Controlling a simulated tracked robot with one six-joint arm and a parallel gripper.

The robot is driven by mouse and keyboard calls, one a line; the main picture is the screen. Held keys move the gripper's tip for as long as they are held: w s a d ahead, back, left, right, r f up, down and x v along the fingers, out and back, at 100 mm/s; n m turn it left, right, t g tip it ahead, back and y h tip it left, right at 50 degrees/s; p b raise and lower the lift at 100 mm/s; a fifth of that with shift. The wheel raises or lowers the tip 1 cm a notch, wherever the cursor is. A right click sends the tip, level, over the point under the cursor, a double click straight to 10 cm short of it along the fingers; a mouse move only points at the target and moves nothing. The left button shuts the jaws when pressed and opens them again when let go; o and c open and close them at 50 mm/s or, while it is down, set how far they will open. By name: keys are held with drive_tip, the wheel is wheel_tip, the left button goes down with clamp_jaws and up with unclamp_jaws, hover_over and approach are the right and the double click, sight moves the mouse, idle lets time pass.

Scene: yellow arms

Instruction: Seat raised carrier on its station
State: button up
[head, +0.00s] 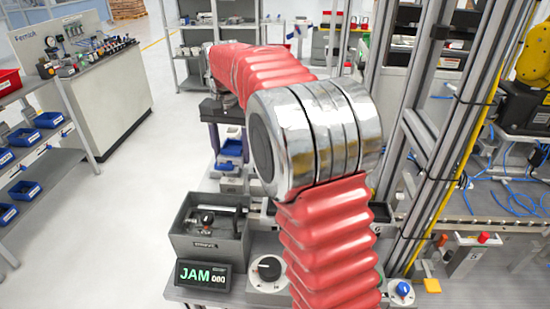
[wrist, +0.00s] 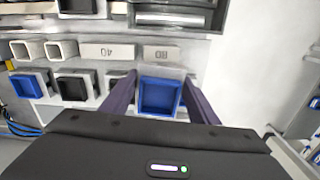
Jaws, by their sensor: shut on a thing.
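My gripper (head: 230,148) hangs at the far end of my red arm, its purple fingers pointing down. In the wrist view, the fingers (wrist: 160,80) stand on either side of a small blue open-topped box (wrist: 161,97) with a pale rim, and they are shut on it. This blue box also shows between the fingers in the head view (head: 231,147). I take it to be the carrier, but no label confirms this. Its underside and any gap below it are hidden. No station is clearly identifiable.
A grey box (head: 181,245) with a metal part inside stands behind a display (head: 203,275) reading JAM. A black knob (head: 269,268) is beside it. Blue and black square holders (wrist: 73,85) and blocks marked 40 and 80 lie near the gripper. Open floor is at left.

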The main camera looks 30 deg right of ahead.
drive_tip(key=w+a+f+n, duration=0.1)
drive_tip(key=w+a+n, duration=0.3)
drive_tip(key=a, duration=0.3)
drive_tip(key=shift+w+f+n, duration=0.3)
drive_tip(key=shift+w+f, duration=0.05)
drive_tip(key=shift+w, duration=0.05)
drive_tip(key=shift+a, duration=0.1)
